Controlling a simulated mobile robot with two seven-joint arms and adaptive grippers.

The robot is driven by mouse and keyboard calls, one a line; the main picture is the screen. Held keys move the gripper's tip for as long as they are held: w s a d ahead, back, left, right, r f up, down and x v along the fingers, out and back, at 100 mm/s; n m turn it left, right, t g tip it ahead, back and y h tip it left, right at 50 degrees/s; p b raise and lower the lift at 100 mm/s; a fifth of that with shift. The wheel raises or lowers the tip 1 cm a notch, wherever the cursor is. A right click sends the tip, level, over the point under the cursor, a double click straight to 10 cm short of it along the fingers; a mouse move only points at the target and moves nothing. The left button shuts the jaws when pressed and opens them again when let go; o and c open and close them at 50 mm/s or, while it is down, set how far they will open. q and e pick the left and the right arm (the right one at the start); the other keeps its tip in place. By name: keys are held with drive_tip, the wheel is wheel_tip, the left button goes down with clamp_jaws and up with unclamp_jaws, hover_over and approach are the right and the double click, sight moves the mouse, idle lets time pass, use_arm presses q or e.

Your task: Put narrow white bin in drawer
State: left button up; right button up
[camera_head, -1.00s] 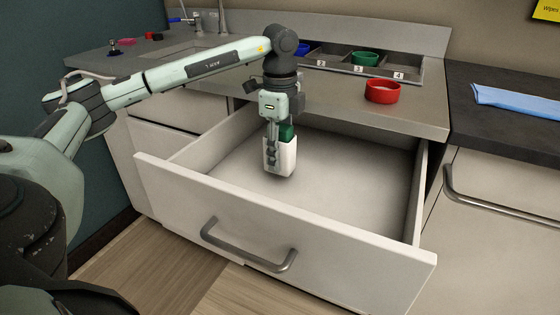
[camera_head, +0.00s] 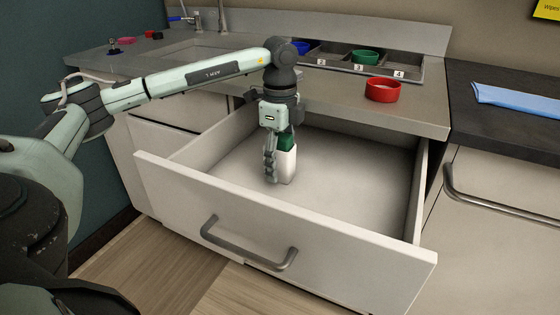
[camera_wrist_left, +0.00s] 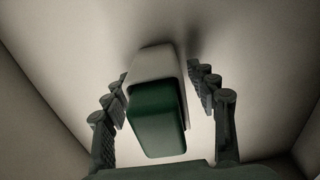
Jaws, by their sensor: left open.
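The narrow white bin (camera_head: 288,166) stands inside the open drawer (camera_head: 340,185), with a dark green part at its top. It also shows in the left wrist view (camera_wrist_left: 155,62), its green top (camera_wrist_left: 155,120) facing the camera. My left gripper (camera_head: 272,176) points down into the drawer at the bin. In the left wrist view my left gripper (camera_wrist_left: 165,105) is open, with one finger on each side of the bin and gaps between fingers and bin. The bin's base is partly hidden by the gripper. My right gripper is not in view.
The drawer front (camera_head: 275,225) has a metal handle (camera_head: 240,250). A red ring-shaped dish (camera_head: 383,90) stands on the counter above, beside a numbered tray (camera_head: 350,68) holding a green dish (camera_head: 364,57). A blue cloth (camera_head: 515,100) lies on the dark counter at right. The drawer's right half is clear.

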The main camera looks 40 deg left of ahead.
use_arm(q)
drive_tip(key=shift+r, duration=0.55)
wheel_tip(320, 180, up, 11)
drive_tip(key=shift+f+p, duration=0.15)
drive_tip(key=shift+p, duration=0.15)
drive_tip(key=shift+r, duration=0.25)
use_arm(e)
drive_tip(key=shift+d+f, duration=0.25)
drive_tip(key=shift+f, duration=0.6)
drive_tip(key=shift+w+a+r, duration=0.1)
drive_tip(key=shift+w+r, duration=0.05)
